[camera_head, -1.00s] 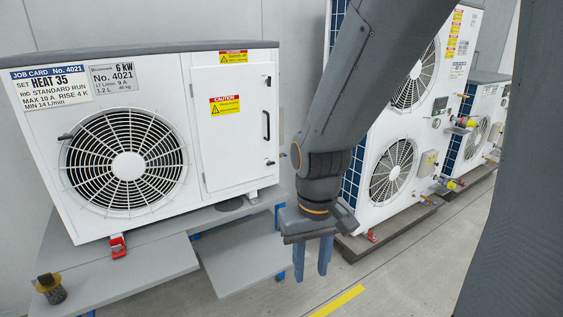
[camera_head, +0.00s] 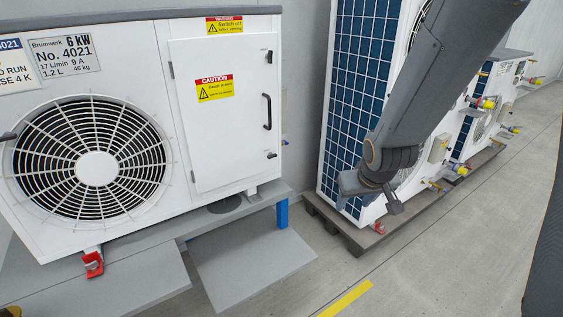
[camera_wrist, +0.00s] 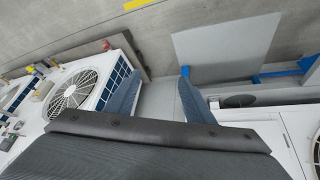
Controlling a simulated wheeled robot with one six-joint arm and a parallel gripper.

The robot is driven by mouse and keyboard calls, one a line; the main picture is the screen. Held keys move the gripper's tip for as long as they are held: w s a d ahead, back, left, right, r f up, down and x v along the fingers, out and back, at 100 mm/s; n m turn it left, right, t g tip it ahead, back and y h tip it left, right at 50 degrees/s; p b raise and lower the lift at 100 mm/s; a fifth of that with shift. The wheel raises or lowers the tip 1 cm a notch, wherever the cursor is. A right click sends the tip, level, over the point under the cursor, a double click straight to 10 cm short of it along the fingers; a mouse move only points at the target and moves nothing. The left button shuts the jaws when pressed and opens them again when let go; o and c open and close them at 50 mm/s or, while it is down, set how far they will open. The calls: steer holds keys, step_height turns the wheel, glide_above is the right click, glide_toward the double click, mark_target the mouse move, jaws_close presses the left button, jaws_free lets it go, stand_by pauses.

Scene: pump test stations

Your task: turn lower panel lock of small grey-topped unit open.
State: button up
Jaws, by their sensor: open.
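The grey-topped white unit (camera_head: 182,120) stands at the left of the head view. Its front panel (camera_head: 222,130) is closed, with a black handle (camera_head: 267,112) at its right edge. The small dark lower panel lock (camera_head: 272,155) sits below the handle; its exact turn is too small to tell. A similar upper lock (camera_head: 269,54) sits above. My gripper (camera_head: 370,190) is to the right of this unit, apart from it, in front of the tall unit. The wrist view shows its two blue fingers (camera_wrist: 160,74) spread with nothing between them. The lower lock cannot be made out in the wrist view.
The unit stands on a grey bench (camera_head: 268,193) with a blue leg (camera_head: 282,214); a lower grey board (camera_head: 250,262) juts out in front. A tall white unit (camera_head: 338,200) on a pallet (camera_head: 330,222) stands to the right. The floor (camera_head: 430,265) in front is clear.

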steer(key=w+a+f+n+t+y+b, duration=0.1)
steer(key=w+a+f+t+y, duration=0.15)
steer(key=w, duration=0.45)
steer(key=w+a+f+n+t+y+b, duration=0.1)
steer(key=w+a+t, duration=0.25)
steer(key=w, duration=0.35)
steer(key=n+t+y+b, duration=0.3)
steer(key=y, duration=0.3)
glide_toward(274, 156)
steer(key=x, duration=0.8)
steer(key=shift+a+f+p, duration=0.1)
steer(key=shift+p, duration=0.3)
steer(key=shift+c, duration=0.3)
steer(key=c, duration=1)
